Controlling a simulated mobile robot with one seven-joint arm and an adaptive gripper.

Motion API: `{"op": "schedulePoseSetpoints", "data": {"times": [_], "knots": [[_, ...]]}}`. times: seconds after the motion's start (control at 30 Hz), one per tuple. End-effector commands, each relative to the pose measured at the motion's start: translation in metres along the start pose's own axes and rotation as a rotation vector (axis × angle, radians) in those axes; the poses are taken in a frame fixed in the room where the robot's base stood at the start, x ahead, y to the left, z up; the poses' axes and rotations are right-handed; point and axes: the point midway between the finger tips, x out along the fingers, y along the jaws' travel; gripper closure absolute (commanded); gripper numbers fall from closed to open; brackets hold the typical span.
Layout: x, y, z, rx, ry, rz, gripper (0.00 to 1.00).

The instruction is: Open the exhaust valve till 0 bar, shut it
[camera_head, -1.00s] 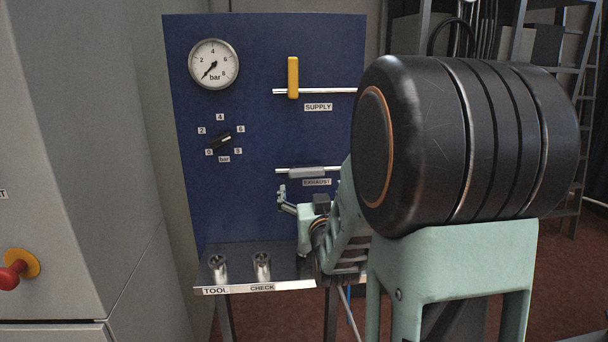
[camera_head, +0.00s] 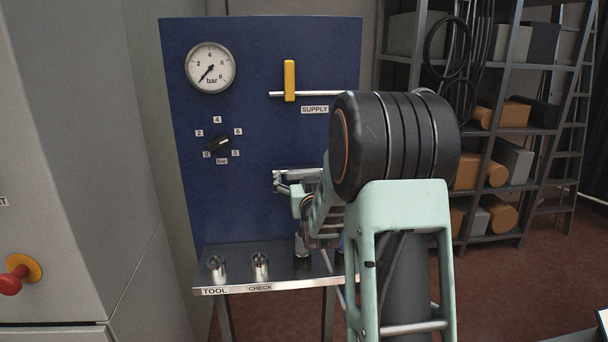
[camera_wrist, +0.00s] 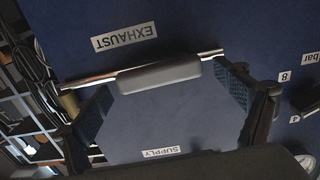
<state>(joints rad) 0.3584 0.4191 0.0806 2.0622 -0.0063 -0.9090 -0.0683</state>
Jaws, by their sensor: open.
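In the head view my gripper (camera_head: 281,183) is at the exhaust pipe, and my arm hides the EXHAUST label and part of the handle (camera_head: 303,174). The round pressure gauge (camera_head: 210,67) has its needle pointing lower left, at about 0 bar.
The yellow supply handle (camera_head: 290,80) stands upright across its pipe. A black selector knob (camera_head: 217,145) is on the blue panel (camera_head: 240,215). A metal shelf (camera_head: 275,280) below holds metal sockets at TOOL and CHECK. A grey cabinet with a red button (camera_head: 12,280) is left.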

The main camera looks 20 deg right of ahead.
Motion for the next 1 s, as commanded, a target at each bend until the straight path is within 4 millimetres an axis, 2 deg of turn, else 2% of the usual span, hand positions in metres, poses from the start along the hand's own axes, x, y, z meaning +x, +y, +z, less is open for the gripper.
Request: {"op": "schedulePoseSetpoints", "data": {"times": [0.1,0.67,1.0], "knots": [[-0.0001,0.0001,0.0001,0.0,0.0,0.0,0.09],[-0.0003,0.0,-0.0001,0.0,0.0,0.0,0.71],[0.0016,0.0063,0.0006,-0.03,0.001,0.001,0.71]]}}
